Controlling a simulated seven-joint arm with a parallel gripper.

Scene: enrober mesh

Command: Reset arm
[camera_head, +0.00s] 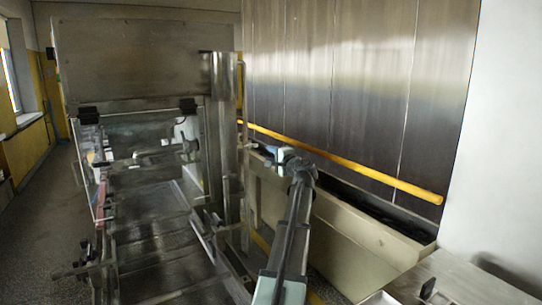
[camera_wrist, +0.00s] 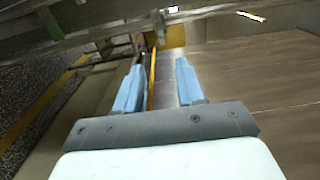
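My gripper (camera_head: 270,150) is at the end of my raised arm in the head view, just right of the steel machine's upright post and in front of the panelled wall. In the wrist view my gripper (camera_wrist: 160,66) shows two light-blue fingers standing apart, with nothing held between them. The steel enrober machine (camera_head: 150,60) fills the left and middle of the head view, with its open frame and lower bed (camera_head: 160,235) below the hood. Whether the gripper touches anything cannot be told from the head view.
A yellow rail (camera_head: 345,166) runs along the dark panelled wall (camera_head: 340,70). A beige trough (camera_head: 335,225) lies below it, close behind my arm. A steel table (camera_head: 460,280) with a black knob is at lower right. Open floor (camera_head: 45,215) lies at left.

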